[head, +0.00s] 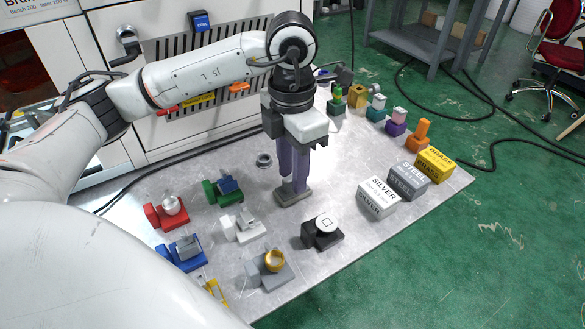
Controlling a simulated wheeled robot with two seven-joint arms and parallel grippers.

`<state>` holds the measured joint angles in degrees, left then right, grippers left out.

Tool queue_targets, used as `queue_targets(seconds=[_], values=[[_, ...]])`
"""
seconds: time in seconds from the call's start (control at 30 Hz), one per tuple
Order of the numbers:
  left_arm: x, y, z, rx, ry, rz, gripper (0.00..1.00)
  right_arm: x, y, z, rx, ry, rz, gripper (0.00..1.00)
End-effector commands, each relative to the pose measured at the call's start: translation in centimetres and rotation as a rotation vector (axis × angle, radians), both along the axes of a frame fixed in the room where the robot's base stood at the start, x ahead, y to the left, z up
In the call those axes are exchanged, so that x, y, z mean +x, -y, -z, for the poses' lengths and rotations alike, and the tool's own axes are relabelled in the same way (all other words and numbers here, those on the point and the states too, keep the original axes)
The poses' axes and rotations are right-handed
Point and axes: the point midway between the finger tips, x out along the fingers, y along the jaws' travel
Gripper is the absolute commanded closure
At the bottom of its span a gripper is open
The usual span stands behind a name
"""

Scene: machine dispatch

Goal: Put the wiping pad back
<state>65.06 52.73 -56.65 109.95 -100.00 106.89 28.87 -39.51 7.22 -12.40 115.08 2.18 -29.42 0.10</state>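My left gripper (293,184) points straight down over the middle of the metal table, with its two purple-grey fingers close together. A flat grey block (291,199) is on the table right at the fingertips; it may be the wiping pad or its rest, and I cannot tell which. The fingers hide its upper middle. Whether they grip it or only touch it is not clear. My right gripper is not in view.
The table (335,258) also bears a red fixture (153,216), a green fixture (222,192), a black fixture (322,233) and a grey ring (264,160). Boxes marked silver (377,198), steel (408,182) and brass (434,166) stand right. A machine (190,125) is behind.

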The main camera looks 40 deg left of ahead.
Motion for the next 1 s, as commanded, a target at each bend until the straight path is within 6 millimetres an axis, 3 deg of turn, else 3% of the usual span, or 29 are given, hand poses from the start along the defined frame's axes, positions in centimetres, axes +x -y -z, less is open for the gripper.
queue_targets(seconds=[0.23,0.63,0.8,1.0], values=[[0.1,0.0,-2.1,-0.001,0.005,-0.001,0.70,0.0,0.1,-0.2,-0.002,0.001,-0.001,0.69],[0.1,0.0,-10.4,0.000,0.005,-0.001,0.70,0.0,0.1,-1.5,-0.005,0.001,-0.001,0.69],[0.0,0.0,-11.9,0.000,0.002,0.000,0.70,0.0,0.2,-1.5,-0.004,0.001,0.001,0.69],[0.0,0.0,-12.1,0.000,0.000,0.000,0.70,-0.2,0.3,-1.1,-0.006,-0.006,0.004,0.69]])
